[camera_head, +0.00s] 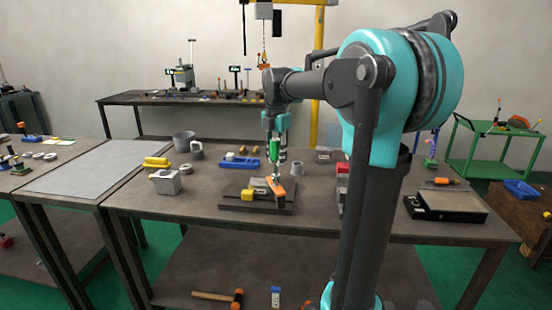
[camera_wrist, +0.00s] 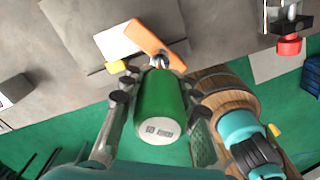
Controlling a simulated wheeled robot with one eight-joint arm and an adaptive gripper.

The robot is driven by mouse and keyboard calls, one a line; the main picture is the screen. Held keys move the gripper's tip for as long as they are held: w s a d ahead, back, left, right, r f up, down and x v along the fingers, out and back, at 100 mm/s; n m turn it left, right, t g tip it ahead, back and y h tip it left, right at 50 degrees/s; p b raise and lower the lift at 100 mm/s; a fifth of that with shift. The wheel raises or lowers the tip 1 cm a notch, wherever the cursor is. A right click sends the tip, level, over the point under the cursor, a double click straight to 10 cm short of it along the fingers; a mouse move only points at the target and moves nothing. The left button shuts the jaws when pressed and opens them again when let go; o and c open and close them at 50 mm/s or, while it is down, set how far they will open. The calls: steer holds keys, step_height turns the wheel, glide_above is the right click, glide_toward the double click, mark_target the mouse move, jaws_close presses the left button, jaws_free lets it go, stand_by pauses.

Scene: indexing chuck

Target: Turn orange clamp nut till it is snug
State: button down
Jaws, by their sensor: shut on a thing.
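My gripper (camera_head: 273,142) is shut on a green-handled tool (camera_head: 274,164), which it holds about upright over the dark fixture base (camera_head: 236,207). In the wrist view my gripper (camera_wrist: 158,100) has a finger on each side of the green handle (camera_wrist: 159,104). An orange bar-shaped part (camera_head: 276,187) sits on the fixture below the tool; it also shows in the wrist view (camera_wrist: 149,41). The tool's metal tip lies close to the orange part; I cannot tell whether they touch. No separate orange nut is distinguishable. A yellow block (camera_head: 248,195) is beside the orange part.
A blue tray (camera_head: 238,163) stands behind the fixture. A grey block (camera_head: 166,182), yellow pieces (camera_head: 156,162) and grey cups (camera_head: 184,141) are to its left. A red-topped block (camera_head: 343,170) and a black box (camera_head: 445,206) are to its right.

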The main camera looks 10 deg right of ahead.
steer(key=shift+f, duration=0.75)
stand_by(0.4)
steer(key=c, duration=1.8)
jaws_free()
jaws_close()
